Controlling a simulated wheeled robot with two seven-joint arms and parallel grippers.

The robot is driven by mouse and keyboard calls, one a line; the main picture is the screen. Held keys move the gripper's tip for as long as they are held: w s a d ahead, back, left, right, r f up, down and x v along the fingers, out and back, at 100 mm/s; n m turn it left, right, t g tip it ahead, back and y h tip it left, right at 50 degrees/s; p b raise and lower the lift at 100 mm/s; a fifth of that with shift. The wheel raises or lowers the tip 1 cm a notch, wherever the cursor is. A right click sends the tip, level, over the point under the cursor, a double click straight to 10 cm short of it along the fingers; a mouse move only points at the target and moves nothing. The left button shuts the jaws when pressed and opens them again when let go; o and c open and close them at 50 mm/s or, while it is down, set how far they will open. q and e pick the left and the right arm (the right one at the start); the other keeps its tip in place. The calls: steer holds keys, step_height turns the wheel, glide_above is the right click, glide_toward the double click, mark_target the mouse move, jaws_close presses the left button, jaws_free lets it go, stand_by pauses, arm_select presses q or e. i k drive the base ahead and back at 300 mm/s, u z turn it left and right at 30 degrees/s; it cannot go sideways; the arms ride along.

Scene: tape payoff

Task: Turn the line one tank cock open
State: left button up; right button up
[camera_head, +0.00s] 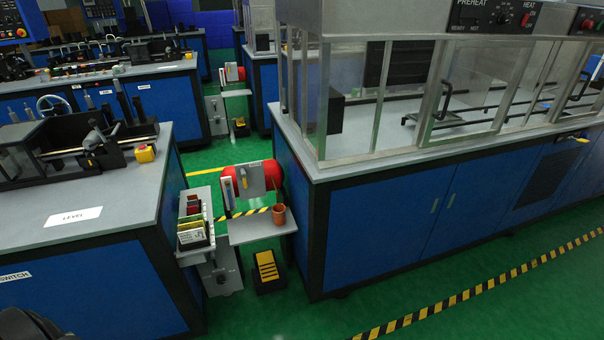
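No part is clearly marked as the line one tank cock. A small yellow-handled fitting (573,137) sticks out from the upper front of the right-hand blue cabinet and looks like a cock; its exact setting is too small to tell. A red cylinder (263,178) with a grey plate stands in the aisle between the benches, and a small yellow lever-like part (243,177) shows on the plate. Neither gripper shows in the view. A dark rounded shape at the lower left corner may be part of my own body.
The right bench (400,155) carries a glazed metal enclosure with PREHEAT and HEAT controls. The left bench (115,210) holds a machine and a LEVEL label. A small shelf with an orange-brown cup (279,214) and a yellow pedal (266,267) stand between. Green floor is clear in front.

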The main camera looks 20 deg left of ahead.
mark_target(243, 172)
steer(key=z, duration=0.45)
steer(key=i, duration=0.75)
steer(key=u, duration=0.45)
steer(key=i, duration=0.8)
steer(key=u, duration=0.75)
